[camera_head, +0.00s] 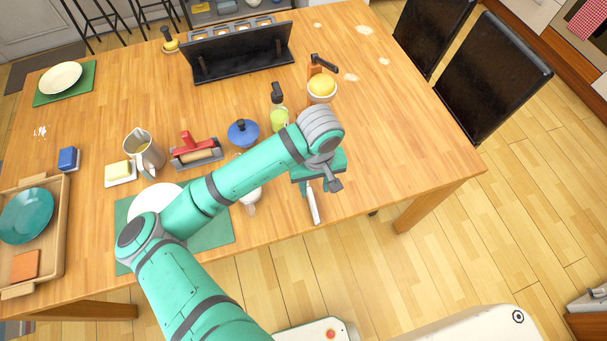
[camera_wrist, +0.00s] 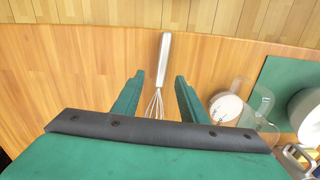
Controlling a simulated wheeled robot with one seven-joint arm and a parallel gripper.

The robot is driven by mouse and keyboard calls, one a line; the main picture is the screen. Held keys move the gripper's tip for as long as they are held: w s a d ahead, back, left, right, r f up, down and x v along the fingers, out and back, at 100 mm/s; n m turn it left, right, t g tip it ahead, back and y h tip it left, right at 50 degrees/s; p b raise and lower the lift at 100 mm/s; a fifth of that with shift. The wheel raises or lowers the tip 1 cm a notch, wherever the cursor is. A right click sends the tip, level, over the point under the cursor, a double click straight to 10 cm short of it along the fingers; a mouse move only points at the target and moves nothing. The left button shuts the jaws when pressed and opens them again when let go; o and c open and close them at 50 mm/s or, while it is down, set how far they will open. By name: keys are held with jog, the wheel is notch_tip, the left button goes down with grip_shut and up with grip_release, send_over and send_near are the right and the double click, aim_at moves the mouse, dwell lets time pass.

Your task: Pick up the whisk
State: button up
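The whisk has a silver handle and thin wire loops. In the wrist view the whisk (camera_wrist: 164,52) lies on the wooden table with its handle toward the table edge and its wires between my fingers. In the head view only the whisk's handle (camera_head: 314,207) shows, near the table's front edge; the rest is hidden under my gripper. My gripper (camera_wrist: 159,76) is open, with one green finger on each side of the whisk and a gap on both sides. In the head view my gripper (camera_head: 308,187) is above the whisk; its exact height is unclear.
A clear glass jug (camera_wrist: 232,107) with white contents stands just right of my fingers in the wrist view. A green placemat (camera_head: 218,228) with a white plate (camera_head: 150,199) is to the left. A blue-lidded pot (camera_head: 243,132) stands behind. The table right of my gripper is clear.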

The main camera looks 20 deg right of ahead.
aim_at(312, 201)
jog(key=shift+a+f, duration=0.15)
jog(key=shift+f, duration=1.85)
jog(key=shift+a+f, duration=0.1)
jog(key=shift+f, duration=1.85)
jog(key=shift+c, duration=0.3)
grip_shut()
